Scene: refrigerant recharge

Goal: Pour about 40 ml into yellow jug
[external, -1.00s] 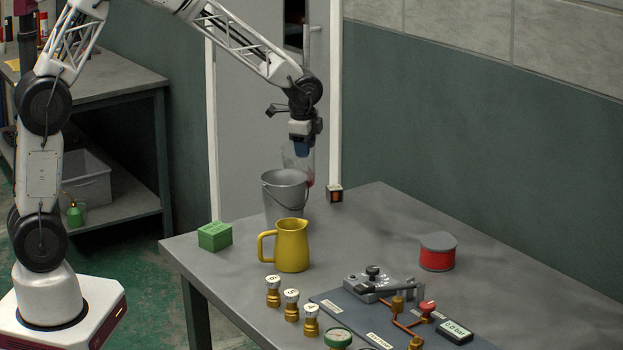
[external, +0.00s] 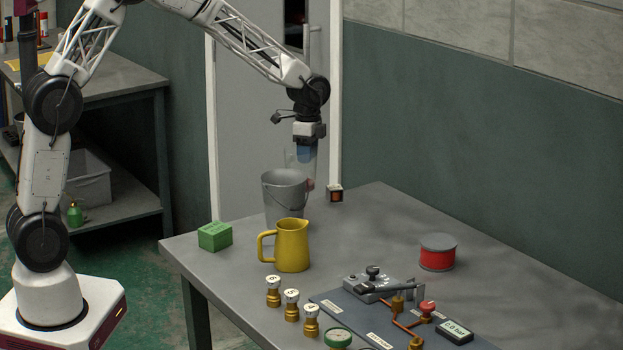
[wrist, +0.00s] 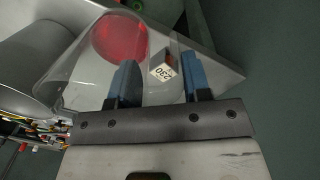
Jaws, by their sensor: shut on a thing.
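My gripper (external: 305,152) is shut on a clear vessel (external: 309,171) and holds it behind and above the table's back left part. In the wrist view the clear vessel (wrist: 75,82) lies around and beyond my gripper's fingers (wrist: 160,80), with red liquid (wrist: 120,38) at its far end. The yellow jug (external: 292,246) stands upright on the table, in front of the grey bucket and apart from my gripper. Its inside is hidden, so its level cannot be told.
A grey bucket (external: 284,192) stands between the vessel and the jug. A green box (external: 215,236) is left of the jug. A small dark box (external: 335,193) sits at the back. A red tin (external: 437,254) is on the right. Brass fittings (external: 291,306) and a valve board stand in front.

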